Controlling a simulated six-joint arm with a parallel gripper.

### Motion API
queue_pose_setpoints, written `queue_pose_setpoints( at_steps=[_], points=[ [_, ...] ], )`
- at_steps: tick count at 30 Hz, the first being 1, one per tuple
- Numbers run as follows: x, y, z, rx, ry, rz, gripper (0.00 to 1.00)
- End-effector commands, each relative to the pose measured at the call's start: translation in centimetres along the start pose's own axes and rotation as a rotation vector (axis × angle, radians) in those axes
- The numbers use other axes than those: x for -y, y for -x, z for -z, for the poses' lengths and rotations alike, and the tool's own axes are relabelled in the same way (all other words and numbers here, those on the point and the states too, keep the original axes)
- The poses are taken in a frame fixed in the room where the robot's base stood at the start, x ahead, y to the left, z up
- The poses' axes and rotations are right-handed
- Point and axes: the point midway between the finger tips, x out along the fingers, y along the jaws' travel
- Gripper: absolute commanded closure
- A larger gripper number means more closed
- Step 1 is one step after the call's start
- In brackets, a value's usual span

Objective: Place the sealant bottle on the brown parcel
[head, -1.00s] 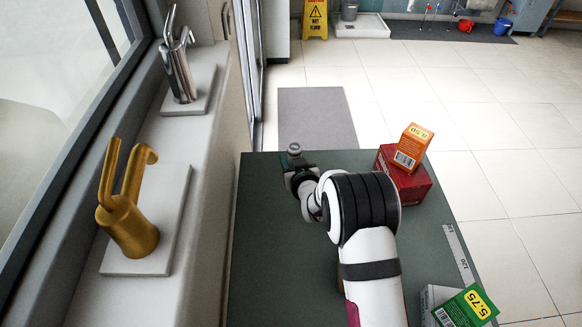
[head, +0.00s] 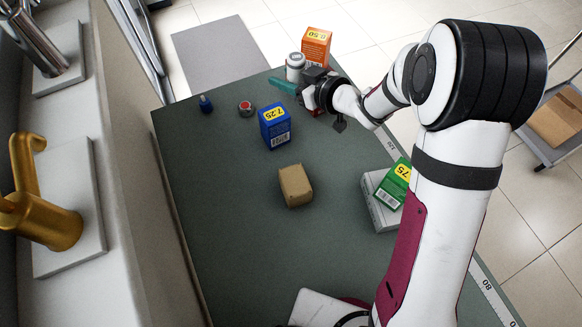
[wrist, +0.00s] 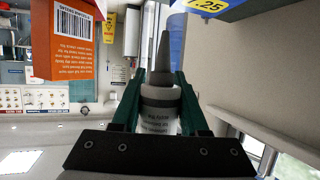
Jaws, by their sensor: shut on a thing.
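The sealant bottle (head: 295,68), white with a grey end, is held by my gripper (head: 290,86) above the far part of the dark green table. In the wrist view the bottle (wrist: 160,113) sits between the two green fingers (wrist: 161,105). Its dark tapered nozzle points to the top of that picture, where the room appears upside down. The brown parcel (head: 295,186) is a small box on the middle of the table, nearer the camera and apart from the gripper. Its top is bare.
A blue box (head: 276,127) stands between gripper and parcel. An orange box (head: 316,47) is close behind the gripper. A green box (head: 393,184) leans on a pale box (head: 381,212) right of the parcel. A blue bottle (head: 206,104) and red-grey piece (head: 246,108) stand at left.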

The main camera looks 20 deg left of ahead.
Motion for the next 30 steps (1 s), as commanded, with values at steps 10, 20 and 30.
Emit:
queue_pose_setpoints(
  at_steps=[10,20,30],
  points=[
    [2.5,17.6,-4.0,0.0,0.084,0.207,1.0],
    [7.2,17.1,-6.0,0.0,0.104,0.274,1.0],
    [11.5,9.7,-8.0,0.002,0.108,0.267,1.0]
  ],
)
